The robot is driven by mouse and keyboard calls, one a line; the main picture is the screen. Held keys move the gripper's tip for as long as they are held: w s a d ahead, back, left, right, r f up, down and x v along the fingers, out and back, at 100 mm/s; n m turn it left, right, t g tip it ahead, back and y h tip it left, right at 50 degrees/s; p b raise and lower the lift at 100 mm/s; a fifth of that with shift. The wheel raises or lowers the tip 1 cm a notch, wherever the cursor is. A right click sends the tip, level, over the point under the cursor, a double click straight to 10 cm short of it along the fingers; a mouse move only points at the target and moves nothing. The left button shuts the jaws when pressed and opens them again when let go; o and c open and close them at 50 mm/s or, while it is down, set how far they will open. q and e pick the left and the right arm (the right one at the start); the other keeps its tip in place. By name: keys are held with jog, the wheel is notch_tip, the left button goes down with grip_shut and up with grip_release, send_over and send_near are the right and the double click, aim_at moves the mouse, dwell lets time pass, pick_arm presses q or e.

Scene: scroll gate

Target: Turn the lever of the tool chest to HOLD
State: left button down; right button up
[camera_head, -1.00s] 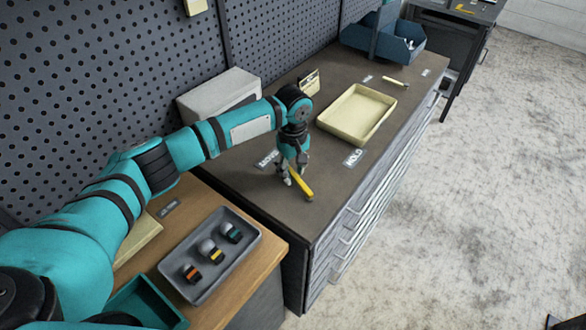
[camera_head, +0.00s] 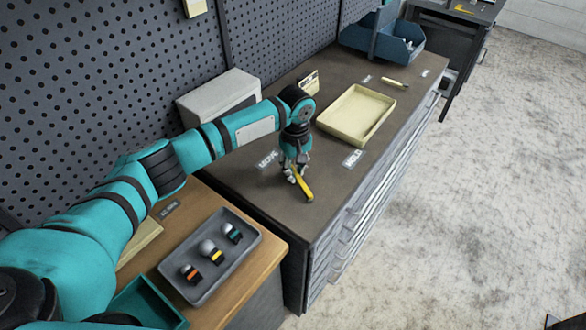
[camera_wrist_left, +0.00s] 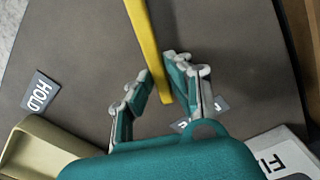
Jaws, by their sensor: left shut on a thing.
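The lever points at neither label. In the left wrist view the lever (camera_wrist_left: 146,40) runs between the fingers (camera_wrist_left: 155,85), and the HOLD label (camera_wrist_left: 40,93) is at the left. The lever's pivot is hidden. My right gripper is not in view.
A cream tray (camera_head: 332,127) lies on the chest beyond the HOLD label. A grey box (camera_head: 215,95) stands by the pegboard. A wooden bench with a grey tray (camera_head: 180,270) of several small items is at the near left. The chest top around the lever is clear.

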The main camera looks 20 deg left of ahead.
aim_at(327, 180)
pick_arm(q)
jog(key=d+m, duration=0.1)
jog(key=w+d+m+p, duration=0.1)
jog(key=m, duration=0.1)
jog(key=shift+w+r, duration=0.1)
jog(key=shift+w, duration=0.1)
jog(key=d+m, duration=0.2)
jog(key=m, duration=0.1)
jog(key=shift+w+p, duration=0.3)
jog(key=d+m, duration=0.2)
jog(key=m, duration=0.1)
jog(key=shift+w+d+p, duration=0.1)
jog(key=shift+w+p, duration=0.05)
jog(key=shift+p, duration=0.15)
jog(key=shift+s+d+m+p, duration=0.1)
jog(key=shift+d+m+p, duration=0.1)
jog(key=shift+d+m, duration=0.55)
jog(key=shift+s+d+m+p, duration=0.15)
jog(key=shift+d+m, duration=0.2)
jog(key=shift+m, duration=0.8)
jog(key=shift+d, duration=0.1)
jog(key=c, duration=1.3)
grip_release()
